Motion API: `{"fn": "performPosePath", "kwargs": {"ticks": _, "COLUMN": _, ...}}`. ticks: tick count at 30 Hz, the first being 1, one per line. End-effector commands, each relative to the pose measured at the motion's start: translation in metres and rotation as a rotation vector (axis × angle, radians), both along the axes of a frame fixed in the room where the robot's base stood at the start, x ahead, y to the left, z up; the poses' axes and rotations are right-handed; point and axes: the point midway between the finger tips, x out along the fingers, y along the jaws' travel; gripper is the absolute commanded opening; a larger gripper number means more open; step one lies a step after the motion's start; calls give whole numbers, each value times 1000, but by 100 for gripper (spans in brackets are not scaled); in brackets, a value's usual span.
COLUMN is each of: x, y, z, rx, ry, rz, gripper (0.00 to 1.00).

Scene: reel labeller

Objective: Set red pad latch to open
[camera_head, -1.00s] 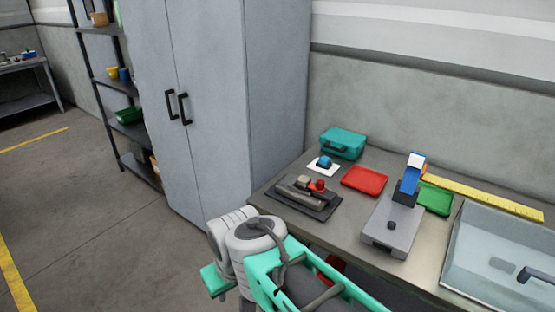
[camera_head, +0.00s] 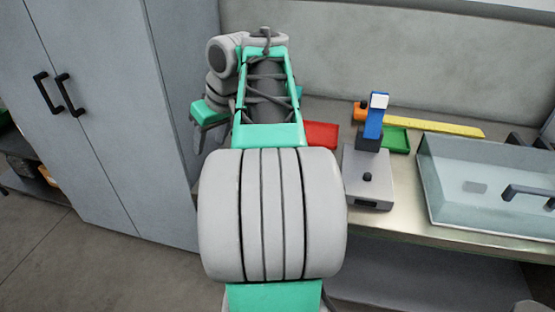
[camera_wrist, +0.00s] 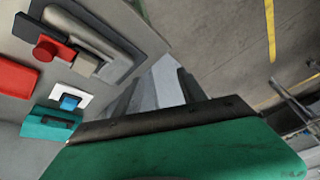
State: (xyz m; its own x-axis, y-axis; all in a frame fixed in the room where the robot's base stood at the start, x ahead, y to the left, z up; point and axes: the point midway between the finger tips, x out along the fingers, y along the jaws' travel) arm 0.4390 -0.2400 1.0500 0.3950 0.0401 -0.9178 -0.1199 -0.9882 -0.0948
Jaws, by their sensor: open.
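The latch is a grey lever on a dark base plate (camera_wrist: 125,58), with a red round pad (camera_wrist: 45,48) and a tan block beside it, at the upper left of the wrist view. It lies on the workbench; my arm hides it in the head view. My gripper (camera_wrist: 158,88) is open, with nothing between its fingers. It is apart from the latch, with floor and the bench side showing beyond the fingers. In the head view my gripper (camera_head: 199,138) hangs at the bench's left end, partly behind my arm.
A red tray (camera_head: 321,134), a grey labeller (camera_head: 367,180) with a blue top, a green tray (camera_head: 396,138), a yellow ruler (camera_head: 430,126) and a clear-lidded box (camera_head: 480,185) occupy the bench. A teal case (camera_wrist: 45,130) and white card (camera_wrist: 84,100) lie near the latch. A grey cabinet (camera_head: 120,120) stands left.

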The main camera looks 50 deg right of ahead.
Motion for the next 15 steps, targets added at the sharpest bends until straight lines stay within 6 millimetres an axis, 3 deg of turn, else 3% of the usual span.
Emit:
{"fn": "performPosePath", "kwargs": {"ticks": 1, "x": -19, "y": -51, "z": -13, "rx": -15, "ry": -1, "rz": -34, "gripper": 49}}
{"fn": "performPosePath", "kwargs": {"ticks": 3, "x": -48, "y": -101, "z": -14, "rx": -42, "ry": 2, "rz": -48, "gripper": 49}}
{"fn": "performPosePath", "kwargs": {"ticks": 6, "x": -86, "y": -146, "z": -15, "rx": -73, "ry": 14, "rz": -60, "gripper": 49}}
{"fn": "performPosePath", "kwargs": {"ticks": 10, "x": -107, "y": -166, "z": -18, "rx": -92, "ry": 22, "rz": -63, "gripper": 49}}
{"fn": "performPosePath", "kwargs": {"ticks": 15, "x": -98, "y": -168, "z": -45, "rx": -92, "ry": 22, "rz": -59, "gripper": 49}}
